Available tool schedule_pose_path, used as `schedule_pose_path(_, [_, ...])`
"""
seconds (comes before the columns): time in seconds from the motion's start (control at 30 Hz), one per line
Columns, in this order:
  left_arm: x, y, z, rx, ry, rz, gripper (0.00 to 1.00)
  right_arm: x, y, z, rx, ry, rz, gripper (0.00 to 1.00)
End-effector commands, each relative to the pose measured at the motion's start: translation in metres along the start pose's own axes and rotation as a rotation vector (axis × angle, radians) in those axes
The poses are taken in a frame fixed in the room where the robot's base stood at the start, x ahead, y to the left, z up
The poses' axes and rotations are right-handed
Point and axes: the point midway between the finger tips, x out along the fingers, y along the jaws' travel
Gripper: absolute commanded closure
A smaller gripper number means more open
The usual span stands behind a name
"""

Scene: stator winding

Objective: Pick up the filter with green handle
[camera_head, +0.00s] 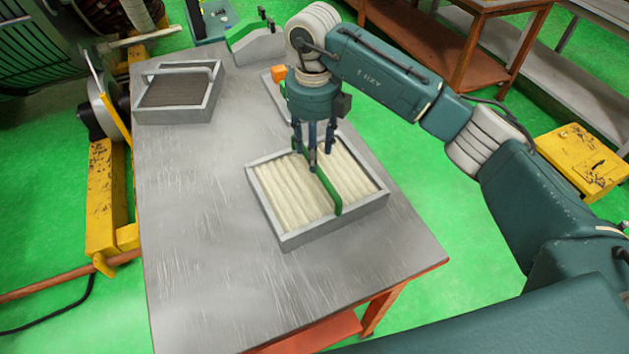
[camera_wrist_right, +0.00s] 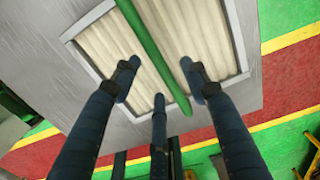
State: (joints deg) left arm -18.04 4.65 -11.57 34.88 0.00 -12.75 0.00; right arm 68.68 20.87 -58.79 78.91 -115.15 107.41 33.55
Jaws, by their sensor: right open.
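The filter with the green handle (camera_head: 291,206) lies flat on the table, a grey square frame around cream pleats. Its green handle (camera_head: 328,191) runs across the middle. My right gripper (camera_head: 313,157) is over the filter, pointing down with its fingers spread. In the right wrist view the open fingers (camera_wrist_right: 165,90) are on both sides of the green handle (camera_wrist_right: 152,52), two on one side and one on the other. They look empty. I cannot tell whether any finger touches the handle or pleats. My left gripper is not in view.
A second filter with a grey handle and dark pleats (camera_head: 178,92) lies at the table's far left. The metal table (camera_head: 195,230) is bare at the front and left.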

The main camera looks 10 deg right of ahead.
Motion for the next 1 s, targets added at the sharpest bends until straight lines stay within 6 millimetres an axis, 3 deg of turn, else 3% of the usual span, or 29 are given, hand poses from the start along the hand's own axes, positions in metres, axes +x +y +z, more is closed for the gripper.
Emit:
schedule_pose_path(0.1, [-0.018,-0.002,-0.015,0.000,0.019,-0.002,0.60,0.015,0.005,-0.003,-0.001,0.006,0.002,0.56])
schedule_pose_path(0.27, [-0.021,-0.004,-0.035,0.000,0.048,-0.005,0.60,0.034,0.004,-0.002,0.000,0.003,0.001,0.56])
schedule_pose_path(0.5, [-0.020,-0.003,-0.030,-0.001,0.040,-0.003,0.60,0.038,0.004,-0.001,0.000,0.000,0.000,0.56])
schedule_pose_path(0.53, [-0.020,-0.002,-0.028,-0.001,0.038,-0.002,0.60,0.038,0.004,-0.001,0.000,0.000,0.000,0.58])
schedule_pose_path(0.73, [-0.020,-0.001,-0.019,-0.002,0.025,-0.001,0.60,0.037,0.004,-0.001,0.000,0.000,0.000,0.97])
schedule_pose_path(1.0, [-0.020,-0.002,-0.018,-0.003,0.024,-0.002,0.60,0.035,0.004,0.000,0.000,-0.003,0.001,1.00])
